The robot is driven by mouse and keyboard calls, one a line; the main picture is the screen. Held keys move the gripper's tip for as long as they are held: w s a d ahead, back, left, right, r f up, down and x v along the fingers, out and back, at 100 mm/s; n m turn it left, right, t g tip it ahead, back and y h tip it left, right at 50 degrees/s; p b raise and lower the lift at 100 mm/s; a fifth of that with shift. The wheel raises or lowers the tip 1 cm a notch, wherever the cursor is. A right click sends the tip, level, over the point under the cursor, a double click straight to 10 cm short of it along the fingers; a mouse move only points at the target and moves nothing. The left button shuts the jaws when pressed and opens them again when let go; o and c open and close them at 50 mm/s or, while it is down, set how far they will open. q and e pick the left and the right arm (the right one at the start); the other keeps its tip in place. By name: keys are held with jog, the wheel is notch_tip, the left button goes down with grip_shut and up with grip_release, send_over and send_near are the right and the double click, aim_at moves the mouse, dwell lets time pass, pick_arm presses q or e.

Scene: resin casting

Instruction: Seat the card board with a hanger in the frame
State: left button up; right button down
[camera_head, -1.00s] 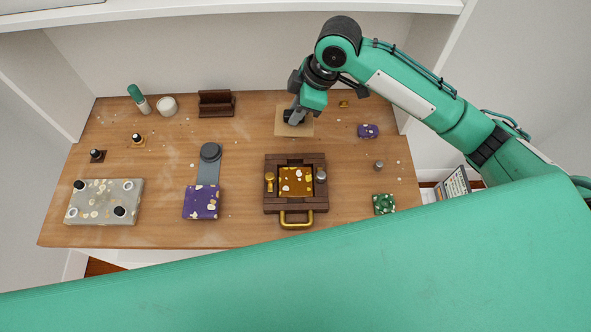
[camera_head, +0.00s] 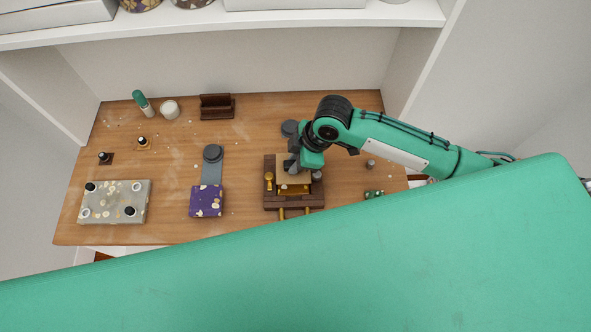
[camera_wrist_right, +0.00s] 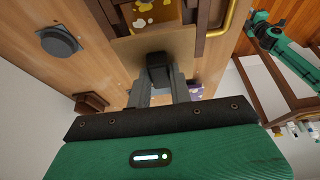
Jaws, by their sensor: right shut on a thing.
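The tan card board (camera_head: 281,166) is over the back part of the dark brown wooden frame (camera_head: 268,203). A gold panel with pale flakes (camera_head: 294,190) shows inside the frame, past the board's front edge. My right gripper (camera_head: 293,167) is shut on the dark hanger of the board. In the right wrist view the fingers (camera_wrist_right: 158,75) grip the hanger, with the board (camera_wrist_right: 125,48) beyond and the frame (camera_wrist_right: 206,42) alongside. I cannot tell whether the board touches the frame. My left gripper is not in view.
A grey disc (camera_head: 290,128) lies behind the frame. A purple block (camera_head: 206,201) and a grey strip with a round knob (camera_head: 213,153) are left of it. A speckled slab (camera_head: 115,202) lies far left. My right arm hides part of the table's right side.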

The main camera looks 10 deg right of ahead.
notch_tip(320, 180, down, 7)
jog(key=shift+p, duration=0.55)
jog(key=shift+f, duration=0.1)
jog(key=shift+f, duration=0.1)
jog(key=c, duration=1.3)
grip_release()
jog(key=shift+o, duration=0.2)
jog(key=b+v, duration=0.2)
jog(key=v, duration=1)
